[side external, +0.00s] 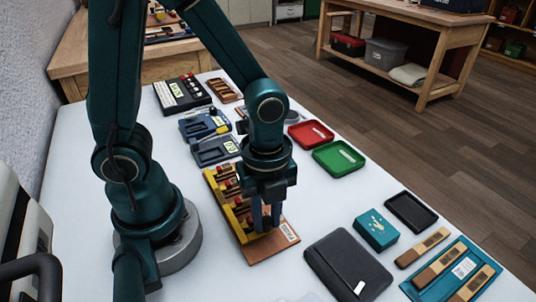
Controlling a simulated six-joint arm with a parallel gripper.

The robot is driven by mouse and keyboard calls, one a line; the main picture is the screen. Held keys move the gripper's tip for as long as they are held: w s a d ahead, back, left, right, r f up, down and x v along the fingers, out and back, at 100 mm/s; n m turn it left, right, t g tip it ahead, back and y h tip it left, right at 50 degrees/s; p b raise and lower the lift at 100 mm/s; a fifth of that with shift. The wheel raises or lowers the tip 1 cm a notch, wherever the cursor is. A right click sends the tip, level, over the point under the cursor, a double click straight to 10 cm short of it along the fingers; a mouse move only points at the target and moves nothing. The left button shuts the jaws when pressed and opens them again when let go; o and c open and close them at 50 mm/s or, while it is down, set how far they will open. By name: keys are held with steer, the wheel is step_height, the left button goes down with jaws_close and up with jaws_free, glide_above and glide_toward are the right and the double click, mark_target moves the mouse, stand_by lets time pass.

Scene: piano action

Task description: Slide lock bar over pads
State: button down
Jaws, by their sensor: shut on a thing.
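The piano action model (268,247) is a brown board near the middle of the table, with a white label at its right edge. A yellow frame (225,207) runs along its left side, with several red pads and wooden parts beside it. My gripper (263,222) points down over the front part of the board, its blue fingers close together. It is shut on what seems to be the lock bar, which the fingers and wrist mostly hide. I cannot tell how far the bar covers the pads.
A red tray (311,134) and a green tray (339,158) lie behind to the right. A black folder (347,266), a teal box (376,230) and a black tray (411,211) lie to the right. Blue-grey devices (214,149) stand behind the action. The table directly in front is clear.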

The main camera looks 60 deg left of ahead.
steer(key=shift+a, duration=0.3)
steer(key=c, duration=0.8)
jaws_free()
steer(key=shift+r, duration=2.6)
